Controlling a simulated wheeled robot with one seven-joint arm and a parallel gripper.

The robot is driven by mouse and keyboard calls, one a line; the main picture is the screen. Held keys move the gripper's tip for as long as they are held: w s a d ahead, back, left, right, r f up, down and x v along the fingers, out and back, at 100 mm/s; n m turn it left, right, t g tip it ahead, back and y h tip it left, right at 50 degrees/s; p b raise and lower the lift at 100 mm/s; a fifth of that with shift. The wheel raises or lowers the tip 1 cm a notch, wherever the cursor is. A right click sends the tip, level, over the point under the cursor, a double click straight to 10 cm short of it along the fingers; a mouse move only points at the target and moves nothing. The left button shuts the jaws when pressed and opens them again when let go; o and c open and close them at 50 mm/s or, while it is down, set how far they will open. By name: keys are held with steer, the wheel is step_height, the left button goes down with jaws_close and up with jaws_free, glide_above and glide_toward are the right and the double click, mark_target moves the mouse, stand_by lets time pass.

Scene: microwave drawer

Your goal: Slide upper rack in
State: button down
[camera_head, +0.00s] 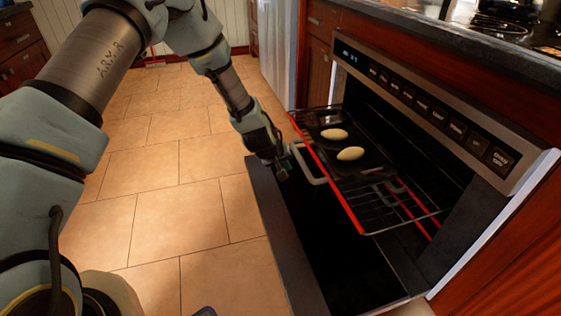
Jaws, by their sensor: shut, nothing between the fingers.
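The upper rack (398,214) is a wire rack with a red front bar, pulled part of the way out of the open oven drawer (330,262). A dark baking tray (372,166) with two pale oval pieces (350,153) lies on it. My gripper (284,172) is at the left, just outside the red front bar and close to the drawer's front handle (310,165). The fingers look closed and hold nothing. Whether they touch the bar or the handle, I cannot tell. The rack's far end is hidden in the dark cavity.
The drawer front (285,240) stands out over the tiled floor (170,215). A control panel (430,110) with buttons runs above the cavity. The counter (450,35) is above it, and wooden cabinets are on both sides.

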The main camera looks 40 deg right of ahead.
steer(key=shift+s+d+f, duration=0.1)
steer(key=shift+s+d, duration=0.25)
steer(key=shift+d, duration=0.45)
steer(key=shift+s+d+f, duration=0.1)
steer(key=shift+s+d, duration=0.25)
steer(key=shift+d, duration=0.45)
steer(key=shift+d, duration=0.1)
